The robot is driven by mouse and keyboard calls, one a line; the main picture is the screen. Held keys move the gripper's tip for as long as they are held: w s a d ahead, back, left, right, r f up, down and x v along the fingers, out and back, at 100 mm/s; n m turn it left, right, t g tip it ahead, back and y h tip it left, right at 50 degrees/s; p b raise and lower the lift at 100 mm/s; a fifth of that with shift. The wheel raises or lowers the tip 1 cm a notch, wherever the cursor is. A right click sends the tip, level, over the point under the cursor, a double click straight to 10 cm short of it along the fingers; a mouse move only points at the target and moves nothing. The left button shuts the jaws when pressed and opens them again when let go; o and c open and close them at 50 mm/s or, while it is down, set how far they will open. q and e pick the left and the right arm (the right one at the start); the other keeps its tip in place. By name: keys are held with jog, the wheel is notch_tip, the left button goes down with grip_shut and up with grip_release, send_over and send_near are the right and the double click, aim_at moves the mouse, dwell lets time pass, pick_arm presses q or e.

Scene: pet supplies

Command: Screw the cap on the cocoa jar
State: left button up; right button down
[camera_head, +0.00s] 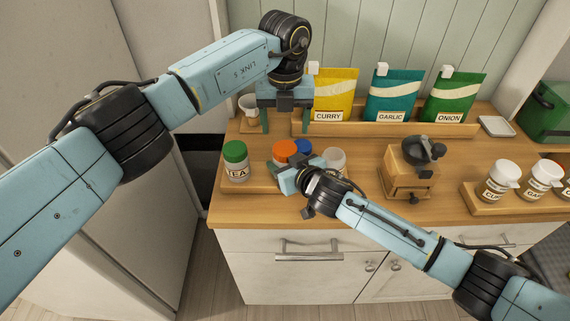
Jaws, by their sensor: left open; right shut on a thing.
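My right gripper (287,174) reaches in from the right and is shut at the front of an orange-capped jar (285,150), which appears to be what it grips. The gripper hides most of that jar's body. No cocoa label is readable. A blue cap (304,148) shows just right of the orange one; what is under it is hidden. A pale, whitish jar (334,160) stands to the right, partly behind my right wrist. My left gripper (287,122) is open and empty, pointing down above and behind the orange and blue caps.
A green-capped tea jar (236,160) stands left. Curry (334,95), garlic (393,97) and onion (454,98) bags stand at the back.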

aim_at(285, 148)
pick_arm(q)
notch_tip(285, 148, down, 7)
jog(key=shift+r, duration=0.1)
pick_arm(e)
jog(key=shift+f, duration=0.1)
dwell(0.3)
pick_arm(q)
jog(key=c, duration=1)
jog(key=shift+m, duration=0.8)
jog(key=o, duration=1.2)
jog(key=shift+c, duration=0.2)
notch_tip(285, 148, up, 12)
pick_arm(e)
jog(key=shift+c, duration=2.4)
grip_release()
